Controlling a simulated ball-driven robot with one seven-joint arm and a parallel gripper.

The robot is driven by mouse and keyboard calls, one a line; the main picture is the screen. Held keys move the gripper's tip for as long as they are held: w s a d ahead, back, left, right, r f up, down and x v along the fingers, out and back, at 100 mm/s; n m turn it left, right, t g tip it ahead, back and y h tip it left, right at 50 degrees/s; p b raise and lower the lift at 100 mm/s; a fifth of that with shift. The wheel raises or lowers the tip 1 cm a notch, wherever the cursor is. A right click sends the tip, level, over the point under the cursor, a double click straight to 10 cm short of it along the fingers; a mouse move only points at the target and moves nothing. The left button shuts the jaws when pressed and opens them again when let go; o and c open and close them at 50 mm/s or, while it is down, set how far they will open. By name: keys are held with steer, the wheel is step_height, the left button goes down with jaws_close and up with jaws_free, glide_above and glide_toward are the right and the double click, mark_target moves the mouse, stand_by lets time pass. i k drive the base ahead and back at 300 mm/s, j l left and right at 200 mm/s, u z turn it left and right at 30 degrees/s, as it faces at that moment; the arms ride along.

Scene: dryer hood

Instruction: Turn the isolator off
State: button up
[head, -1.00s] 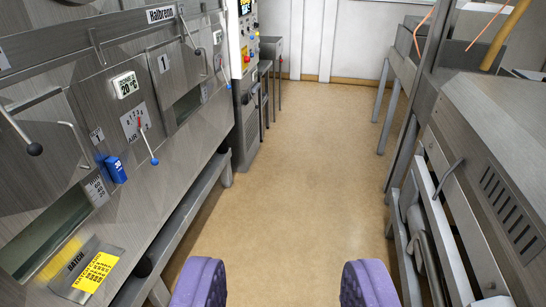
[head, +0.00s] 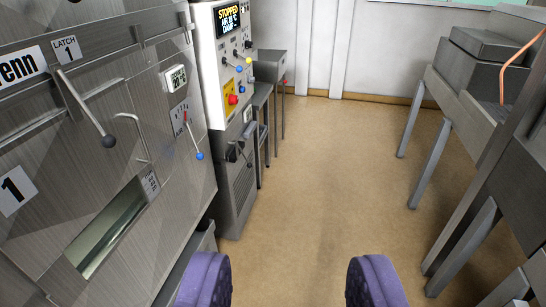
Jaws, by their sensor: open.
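A control cabinet (head: 225,60) stands left of centre, ahead of me. Its white upper panel has a lit display reading STOPPED (head: 229,17), several small knobs, and a red knob on a yellow plate (head: 232,99). On its grey lower part is a dark handle or switch (head: 233,153). I cannot tell for sure which of these is the isolator. My gripper (head: 288,278) is open and empty, its purple fingers wide apart at the bottom edge. It is over the floor, short of the cabinet and to its right.
A long metal machine (head: 100,130) with levers and a window runs along the left. Metal benches (head: 455,100) stand on the right. A small grey stand (head: 268,65) is behind the cabinet. The tan floor (head: 330,180) between them is clear up to the white wall.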

mark_target(233, 100)
steer(key=i, duration=2.8)
steer(key=i+j+z, duration=0.25)
steer(key=i, duration=0.65)
steer(key=l, duration=0.1)
